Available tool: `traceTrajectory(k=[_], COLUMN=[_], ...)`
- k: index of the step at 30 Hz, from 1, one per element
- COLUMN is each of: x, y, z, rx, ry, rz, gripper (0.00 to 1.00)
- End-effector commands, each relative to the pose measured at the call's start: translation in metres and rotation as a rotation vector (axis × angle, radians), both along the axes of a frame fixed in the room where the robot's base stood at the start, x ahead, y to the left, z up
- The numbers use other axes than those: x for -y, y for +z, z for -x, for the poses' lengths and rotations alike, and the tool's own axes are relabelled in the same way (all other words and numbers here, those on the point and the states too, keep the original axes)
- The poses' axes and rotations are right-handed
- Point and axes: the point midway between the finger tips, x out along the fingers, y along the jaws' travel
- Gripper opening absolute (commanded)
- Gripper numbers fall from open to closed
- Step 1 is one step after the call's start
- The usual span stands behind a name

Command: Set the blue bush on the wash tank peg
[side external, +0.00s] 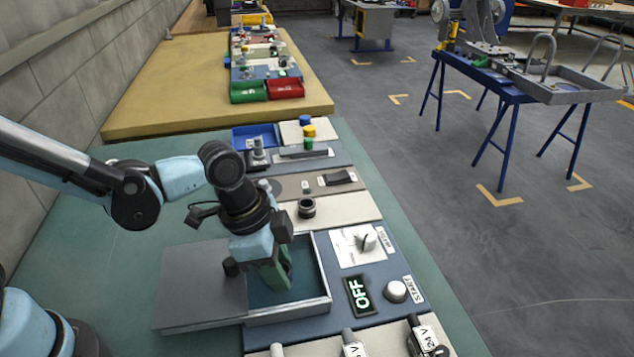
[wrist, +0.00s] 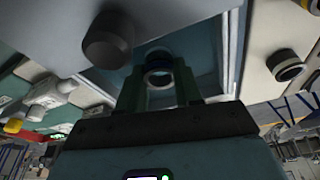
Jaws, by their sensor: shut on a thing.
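The wash tank (side external: 324,270) is a grey open-topped box with dark blue-green inside. Its grey lid (side external: 200,285), with a dark knob (side external: 231,267), is slid to the left, leaving the right part open. My gripper (side external: 277,278) points down into this opening, its green fingers partly below the rim. In the wrist view, my gripper (wrist: 160,90) is shut on a small dark ring with a bluish band, the blue bush (wrist: 158,77). The bush is hidden in the side view. I cannot clearly make out the peg, nor whether the bush touches it.
A black ring (side external: 306,208) stands on the light panel behind the tank; it also shows in the wrist view (wrist: 285,65). A white dial (side external: 366,239), an OFF display (side external: 358,296) and a START button (side external: 396,291) lie right of the tank. The lid's knob is close beside my gripper.

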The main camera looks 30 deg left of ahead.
Motion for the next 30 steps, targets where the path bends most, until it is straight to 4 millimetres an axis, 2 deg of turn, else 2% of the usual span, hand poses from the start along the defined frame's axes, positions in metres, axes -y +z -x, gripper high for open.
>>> traceTrajectory(k=[8,9,14,15,24,30], x=[0.0,0.0,0.0,0.0,0.0,-0.003], y=[0.0,0.0,0.0,0.0,0.001,0.015], z=[0.0,0.0,0.0,0.0,0.0,0.002], rx=[0.0,0.0,0.0,0.0,0.0,0.0], ry=[0.0,0.0,0.0,0.0,0.0,0.001], rz=[0.0,0.0,0.0,0.0,0.0,0.0], gripper=[0.03,0.37,0.62,0.64,0.64,0.64])
